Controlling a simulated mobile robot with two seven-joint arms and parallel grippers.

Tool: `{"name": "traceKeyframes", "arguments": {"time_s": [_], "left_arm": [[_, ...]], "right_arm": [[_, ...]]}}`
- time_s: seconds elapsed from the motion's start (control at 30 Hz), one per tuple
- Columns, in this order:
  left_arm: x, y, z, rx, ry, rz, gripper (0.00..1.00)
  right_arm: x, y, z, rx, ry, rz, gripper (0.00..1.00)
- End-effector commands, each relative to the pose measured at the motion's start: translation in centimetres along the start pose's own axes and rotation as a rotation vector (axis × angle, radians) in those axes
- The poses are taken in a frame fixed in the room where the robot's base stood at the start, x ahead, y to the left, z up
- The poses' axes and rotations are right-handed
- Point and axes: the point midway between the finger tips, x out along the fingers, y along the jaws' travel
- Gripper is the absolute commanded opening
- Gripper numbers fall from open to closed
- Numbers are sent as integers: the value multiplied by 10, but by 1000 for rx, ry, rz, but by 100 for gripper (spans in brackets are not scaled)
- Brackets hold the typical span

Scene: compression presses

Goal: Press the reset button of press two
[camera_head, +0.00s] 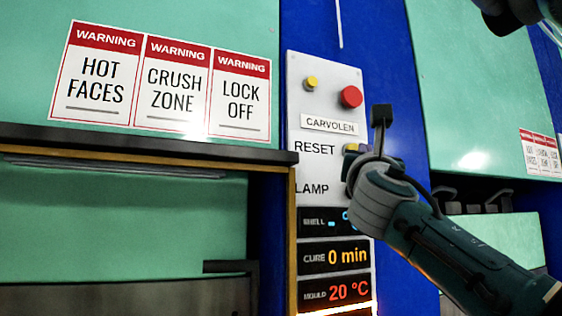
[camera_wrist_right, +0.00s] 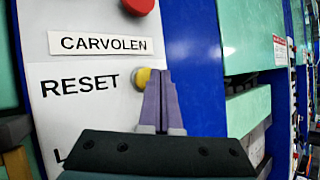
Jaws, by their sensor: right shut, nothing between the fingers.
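The control panel (camera_head: 318,90) stands upright on a blue column, with a plate reading CARVOLEN and the words RESET and LAMP. The yellow reset button (camera_wrist_right: 141,78) is right of the word RESET in the right wrist view. In the head view its yellow edge (camera_head: 351,147) shows, partly covered by my right gripper (camera_head: 356,157). My right gripper is shut and empty, its fingertips (camera_wrist_right: 157,76) at the button's right side in the wrist view; I cannot tell whether they touch it. No press number is readable. My left gripper is not in view.
A red button (camera_head: 351,97) and a smaller yellow button (camera_head: 311,83) sit above the name plate. Displays below read CURE 0 min (camera_head: 335,257) and MOULD 20 °C (camera_head: 335,291). A dark ledge (camera_head: 140,144) juts out at left under warning signs (camera_head: 160,83). Another green press (camera_head: 475,90) stands at right.

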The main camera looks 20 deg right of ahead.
Motion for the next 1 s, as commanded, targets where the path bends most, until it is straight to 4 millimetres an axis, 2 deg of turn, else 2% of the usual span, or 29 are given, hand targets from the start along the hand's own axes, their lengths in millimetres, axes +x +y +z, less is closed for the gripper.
{"name": "traceKeyframes", "arguments": {"time_s": [1.0], "left_arm": [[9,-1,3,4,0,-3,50]], "right_arm": [[6,5,-6,0,0,1,0]]}}
